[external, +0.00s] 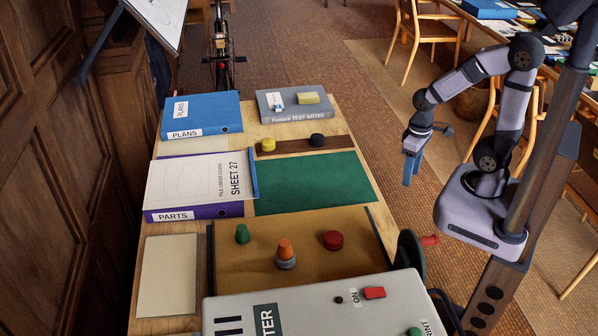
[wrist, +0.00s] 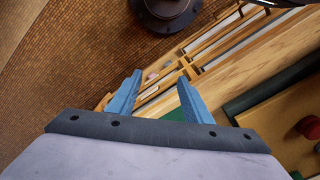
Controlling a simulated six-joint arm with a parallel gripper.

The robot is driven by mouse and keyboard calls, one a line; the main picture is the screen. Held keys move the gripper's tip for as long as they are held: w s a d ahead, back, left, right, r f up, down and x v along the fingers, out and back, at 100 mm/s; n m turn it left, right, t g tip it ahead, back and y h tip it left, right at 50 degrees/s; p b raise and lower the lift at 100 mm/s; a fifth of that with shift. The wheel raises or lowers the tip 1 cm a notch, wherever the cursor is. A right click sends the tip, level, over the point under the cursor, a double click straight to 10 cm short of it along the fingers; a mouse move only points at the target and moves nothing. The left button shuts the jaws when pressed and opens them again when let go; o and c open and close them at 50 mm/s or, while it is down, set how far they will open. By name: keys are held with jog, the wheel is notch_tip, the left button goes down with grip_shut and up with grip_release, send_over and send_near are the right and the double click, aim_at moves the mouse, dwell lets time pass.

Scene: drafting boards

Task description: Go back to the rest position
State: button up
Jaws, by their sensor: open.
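My gripper (external: 411,168) hangs in the air to the right of the wooden table (external: 346,139) in the external view, its blue fingers pointing down. The arm is bent at the elbow above its base, on the right. In the wrist view my gripper (wrist: 158,98) shows two blue fingers apart, with nothing between them. Below them are the table's side, with slots holding flat light items, and the brown floor.
The table bears a green mat (external: 315,184), a tan board (external: 308,232) with several coloured pieces, a blue PLANS binder (external: 205,112), a purple PARTS binder (external: 195,213) and a grey machine (external: 310,312) at the front. Open floor lies between table and arm.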

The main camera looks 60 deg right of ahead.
jog(key=shift+r, duration=0.1)
notch_tip(320, 180, up, 8)
jog(key=p, duration=0.8)
jog(key=shift+r+p, duration=0.2)
jog(key=shift+p, duration=0.1)
dwell(0.3)
